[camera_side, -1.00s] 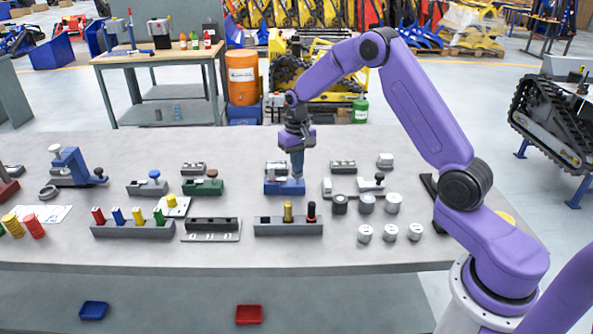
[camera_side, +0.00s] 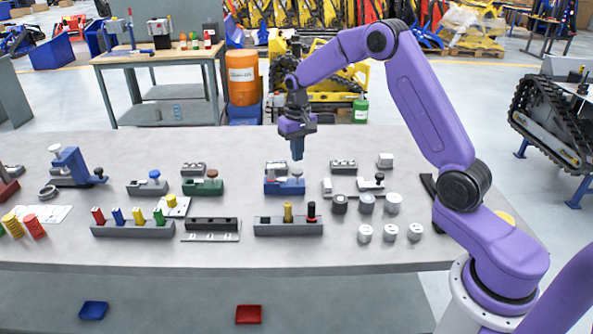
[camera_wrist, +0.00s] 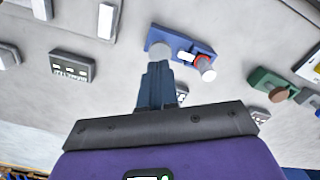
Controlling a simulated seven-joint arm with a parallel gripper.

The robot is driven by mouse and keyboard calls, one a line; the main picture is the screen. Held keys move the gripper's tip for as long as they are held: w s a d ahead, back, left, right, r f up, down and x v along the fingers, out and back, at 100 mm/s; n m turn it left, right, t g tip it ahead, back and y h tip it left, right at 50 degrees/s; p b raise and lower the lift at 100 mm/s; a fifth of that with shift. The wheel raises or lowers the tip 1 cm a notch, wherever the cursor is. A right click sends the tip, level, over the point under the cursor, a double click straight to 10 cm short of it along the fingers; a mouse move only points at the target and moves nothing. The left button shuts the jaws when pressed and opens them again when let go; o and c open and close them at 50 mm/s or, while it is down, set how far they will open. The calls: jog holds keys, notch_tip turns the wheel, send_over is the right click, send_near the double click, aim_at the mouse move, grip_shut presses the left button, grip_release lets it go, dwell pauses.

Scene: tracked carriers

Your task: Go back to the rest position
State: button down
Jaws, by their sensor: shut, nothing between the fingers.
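My gripper (camera_side: 297,155) is purple and dark grey with blue fingers. It hangs in the air above the far part of the table, with its fingers pointing down, shut and empty. Just below and in front of it stands the blue carrier (camera_side: 284,186) with grey parts on top; a clear gap shows between the fingertips and the carrier. In the wrist view the shut fingers (camera_wrist: 157,85) point toward the blue carrier (camera_wrist: 178,40), which has a white round knob and a red-ringed part.
The air around the gripper is free.

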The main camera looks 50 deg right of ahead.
jog(key=shift+a, duration=0.1)
jog(key=s+a+r+n, duration=0.3)
jog(key=s+a+n, duration=0.1)
jog(key=s+a, duration=0.35)
jog(key=s+a+r+n, duration=0.3)
jog(key=s+a+r, duration=0.1)
jog(key=s+a, duration=0.35)
jog(key=s+d+n, duration=0.2)
jog(key=s+n, duration=0.6)
jog(key=s, duration=1.6)
jog(key=shift+s+d+r+n, duration=0.15)
jog(key=shift+s+d+n, duration=0.15)
jog(key=shift+d, duration=0.1)
